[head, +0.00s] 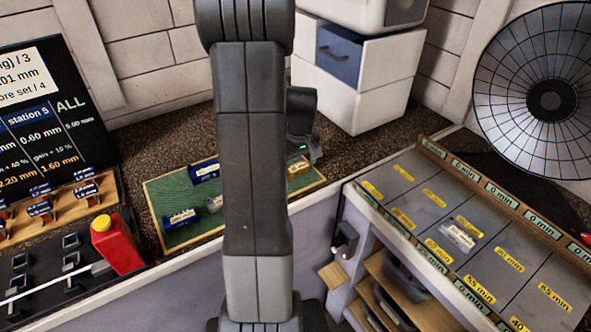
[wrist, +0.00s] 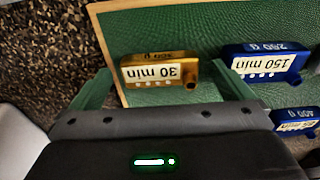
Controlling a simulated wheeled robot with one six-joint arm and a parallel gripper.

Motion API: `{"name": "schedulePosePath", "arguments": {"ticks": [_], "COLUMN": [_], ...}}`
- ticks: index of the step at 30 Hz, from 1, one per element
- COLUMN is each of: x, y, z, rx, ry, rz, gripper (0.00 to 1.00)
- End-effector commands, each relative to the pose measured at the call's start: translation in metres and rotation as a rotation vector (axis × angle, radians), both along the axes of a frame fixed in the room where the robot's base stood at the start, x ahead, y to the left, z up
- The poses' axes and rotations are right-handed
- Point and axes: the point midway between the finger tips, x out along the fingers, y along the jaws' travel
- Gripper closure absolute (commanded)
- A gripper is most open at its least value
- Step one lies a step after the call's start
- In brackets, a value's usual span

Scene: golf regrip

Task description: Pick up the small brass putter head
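The small brass putter head (wrist: 158,72) lies on the green mat (wrist: 205,32) in the wrist view, with a label reading "30 min". My gripper (wrist: 157,84) is open, its two green fingers apart on the left and right of the brass head. The brass head sits between and slightly beyond them, and I cannot tell whether either finger touches it. In the head view the brass head (head: 299,169) shows at the mat's right side, just below my gripper (head: 305,152), whose fingers are too small to make out there.
A blue head (wrist: 262,63) marked "150 min" lies close right of my right finger; another blue head (wrist: 295,121) is nearer. In the head view a blue head (head: 181,218) and a silver one (head: 214,204) lie on the mat.

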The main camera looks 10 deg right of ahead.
Motion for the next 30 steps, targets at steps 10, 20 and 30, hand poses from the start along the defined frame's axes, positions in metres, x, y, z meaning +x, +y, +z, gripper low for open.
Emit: {"name": "schedulePosePath", "arguments": {"ticks": [10, 20, 30], "x": [0.000, 0.001, 0.001], "y": [0.000, 0.000, 0.000], "z": [0.001, 0.015, 0.080], "rx": [-0.001, -0.001, -0.001], "ry": [-0.001, -0.005, -0.006], "rz": [0.000, 0.000, 0.000], "gripper": [0.57, 0.58, 0.58]}}
